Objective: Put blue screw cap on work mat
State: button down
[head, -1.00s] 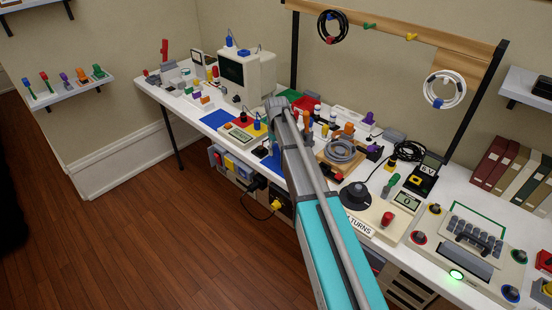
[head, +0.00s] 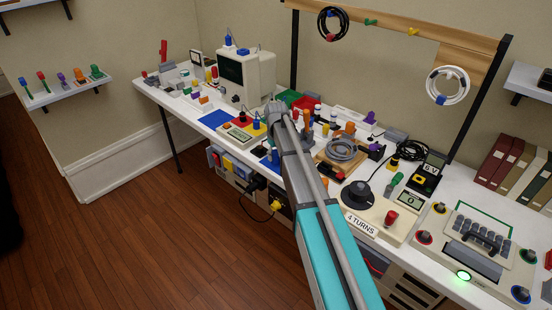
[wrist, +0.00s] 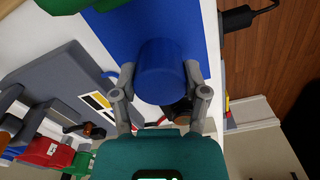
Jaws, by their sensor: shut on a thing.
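In the wrist view, the blue screw cap (wrist: 162,70) is a plain blue cylinder between the two fingers of my gripper (wrist: 160,90). The gripper is shut on it. A flat blue work mat (wrist: 196,28) lies behind the cap in that view; I cannot tell whether the cap touches it. In the head view, my arm hides the gripper's fingers and the cap. A blue mat (head: 213,119) shows on the bench at the left, and another blue patch (head: 271,160) shows beside my arm near the front edge.
A grey device (wrist: 75,88) lies left of the cap in the wrist view, with a green part (wrist: 62,5) above. The bench is crowded: a beige monitor (head: 246,75), a coiled grey cable (head: 341,150) and a black dial (head: 357,195). The floor is beyond the front edge.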

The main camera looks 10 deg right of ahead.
aim_at(276, 153)
jog(key=shift+f, duration=0.15)
jog(key=shift+c, duration=0.5)
grip_release()
notch_tip(276, 153, up, 12)
jog(key=p, duration=1.2)
jog(key=shift+r, duration=0.2)
dwell(0.6)
jog(key=s+m, duration=0.3)
jog(key=s, duration=2.6)
jog(key=shift+a+m, duration=0.15)
jog(key=shift+m, duration=0.25)
